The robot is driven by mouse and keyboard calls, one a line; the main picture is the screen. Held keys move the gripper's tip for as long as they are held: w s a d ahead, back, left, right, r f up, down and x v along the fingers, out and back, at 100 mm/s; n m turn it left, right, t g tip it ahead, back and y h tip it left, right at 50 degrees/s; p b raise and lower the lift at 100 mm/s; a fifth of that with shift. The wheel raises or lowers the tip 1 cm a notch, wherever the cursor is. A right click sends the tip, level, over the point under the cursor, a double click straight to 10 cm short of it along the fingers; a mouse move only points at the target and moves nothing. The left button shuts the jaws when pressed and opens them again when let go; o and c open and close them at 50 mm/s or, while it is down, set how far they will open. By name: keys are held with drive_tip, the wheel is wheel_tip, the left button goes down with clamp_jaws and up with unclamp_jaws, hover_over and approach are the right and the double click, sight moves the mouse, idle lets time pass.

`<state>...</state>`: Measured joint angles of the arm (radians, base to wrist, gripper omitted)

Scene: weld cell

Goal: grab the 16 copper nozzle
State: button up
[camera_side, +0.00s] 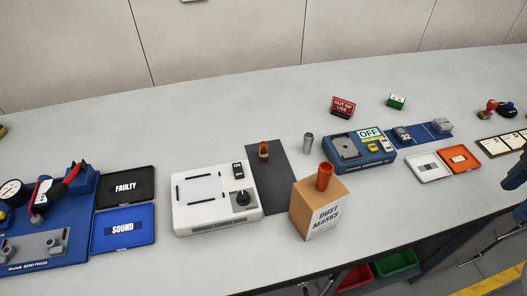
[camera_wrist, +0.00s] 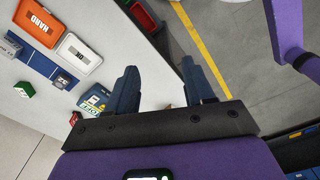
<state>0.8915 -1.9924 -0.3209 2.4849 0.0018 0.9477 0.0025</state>
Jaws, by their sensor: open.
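In the side view, a small copper-brown cylinder (camera_side: 263,151) stands upright on a dark grey mat (camera_side: 270,185). A larger orange-red copper-toned cylinder (camera_side: 325,176) stands on top of the cardboard dust masks box (camera_side: 320,208). A grey metal cylinder (camera_side: 308,143) stands on the table between the mat and a blue device. I cannot read a 16 on any of them. My gripper (camera_wrist: 160,82) is open and empty in the wrist view, over the table's edge and floor, far right of these cylinders. None of the cylinders shows clearly in the wrist view.
A white device (camera_side: 215,200) stands left of the mat, and a blue device marked OFF (camera_side: 360,147) right of it. Behind are a red out of use sign (camera_side: 342,106) and a green block (camera_side: 396,101). White (camera_side: 428,167) and orange (camera_side: 460,158) trays lie to the right.

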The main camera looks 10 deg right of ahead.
wheel_tip(320, 180, up, 5)
drive_tip(key=w+a+n+t+h, duration=0.45)
drive_tip(key=w+a+n, duration=0.45)
drive_tip(key=w+a, duration=0.55)
drive_tip(key=w+a+n+t, duration=0.4)
drive_tip(key=a+n, duration=0.2)
drive_tip(key=a, duration=0.5)
drive_tip(key=w+a+n+t, duration=0.3)
drive_tip(key=a+n+t, duration=0.15)
drive_tip(key=a, duration=0.75)
approach(264, 147)
drive_tip(key=shift+n+y, duration=0.35)
drive_tip(key=shift+n, duration=0.1)
drive_tip(key=x, duration=0.4)
drive_tip(key=d+x, duration=0.1)
drive_tip(key=x, duration=0.2)
drive_tip(key=shift+w+r, duration=0.1)
drive_tip(key=shift+r, duration=0.2)
drive_tip(key=shift+a+f+x, duration=0.1)
drive_tip(key=shift+a+x, duration=0.05)
drive_tip(key=shift+x, duration=1.25)
drive_tip(key=shift+a+f+x, duration=0.1)
drive_tip(key=shift+x, duration=1.25)
